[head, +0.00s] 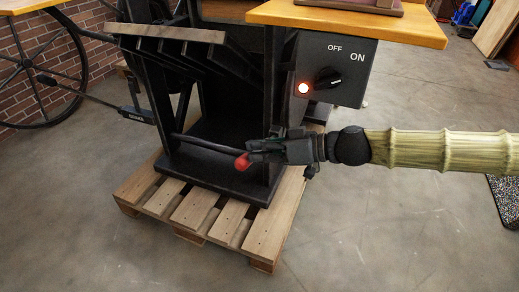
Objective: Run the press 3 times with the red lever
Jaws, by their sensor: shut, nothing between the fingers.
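The press (215,170) is a black metal machine standing on a wooden pallet. The red lever's knob (243,161) is at the end of a dark rod (205,144) that runs left to right low across the front of the press. My gripper (252,151) comes in from the right and is shut, with its fingertips at the red knob. The fingers overlap the knob's upper right side, and I cannot tell whether they touch it. Nothing shows between the fingers.
A control box (336,70) with an ON/OFF knob and a lit lamp hangs under the wooden top (350,22). The wooden pallet (195,215) sticks out in front of the press. A large black wheel (30,65) stands at left. The floor in front is clear.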

